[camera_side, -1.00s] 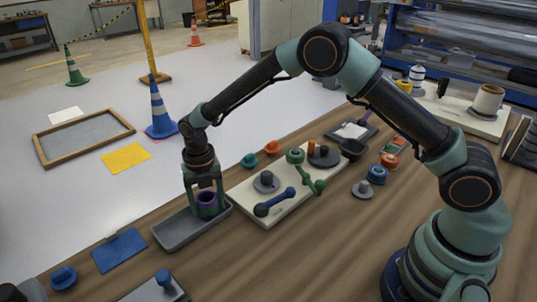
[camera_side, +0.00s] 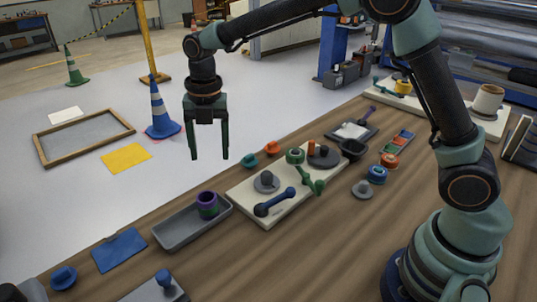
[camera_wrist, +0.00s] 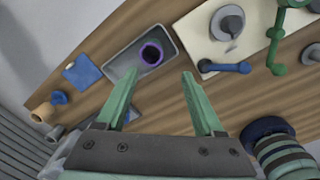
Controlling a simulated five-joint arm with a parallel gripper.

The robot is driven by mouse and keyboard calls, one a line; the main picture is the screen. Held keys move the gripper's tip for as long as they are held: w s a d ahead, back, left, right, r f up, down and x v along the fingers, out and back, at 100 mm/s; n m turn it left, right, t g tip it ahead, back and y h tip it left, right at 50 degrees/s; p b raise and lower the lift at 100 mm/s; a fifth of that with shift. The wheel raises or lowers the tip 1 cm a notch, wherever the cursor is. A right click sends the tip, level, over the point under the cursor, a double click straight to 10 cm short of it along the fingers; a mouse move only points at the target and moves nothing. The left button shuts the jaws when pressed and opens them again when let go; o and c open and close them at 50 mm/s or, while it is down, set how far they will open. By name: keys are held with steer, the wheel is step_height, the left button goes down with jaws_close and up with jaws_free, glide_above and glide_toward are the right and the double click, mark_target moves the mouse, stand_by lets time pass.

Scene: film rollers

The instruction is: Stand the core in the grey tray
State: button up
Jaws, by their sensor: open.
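The core (camera_side: 207,206) is a short hollow cylinder, purple with a dark green lower part. It stands upright in the grey tray (camera_side: 178,237), toward the tray's right end, in the side view. In the wrist view the core (camera_wrist: 151,54) shows its purple ring from above, inside the grey tray (camera_wrist: 121,67). My gripper (camera_side: 209,157) is open and empty, raised well above the tray and apart from the core. In the wrist view my gripper (camera_wrist: 155,78) has its green fingers spread, with bare bench between them.
A cream board (camera_side: 280,215) right of the tray carries a grey disc, a dark blue link and green parts. A blue sheet (camera_side: 119,250) and a blue knob (camera_side: 63,278) lie left of the tray. The brown bench front (camera_side: 290,265) is mostly clear.

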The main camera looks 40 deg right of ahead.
steer(key=s+d+r+m+t, duration=0.2)
steer(key=s+d+r+m, duration=0.35)
steer(key=r+m, duration=0.2)
steer(key=s+d+m+t, duration=0.1)
steer(key=s+d+m, duration=0.3)
steer(key=m, duration=0.6)
steer(key=s+d+m+t, duration=0.2)
steer(key=s+d+m, duration=0.2)
steer(key=s+m, duration=0.5)
steer(key=shift+d+r+m, duration=0.3)
steer(key=shift+d+m, duration=0.05)
steer(key=shift+m, duration=0.4)
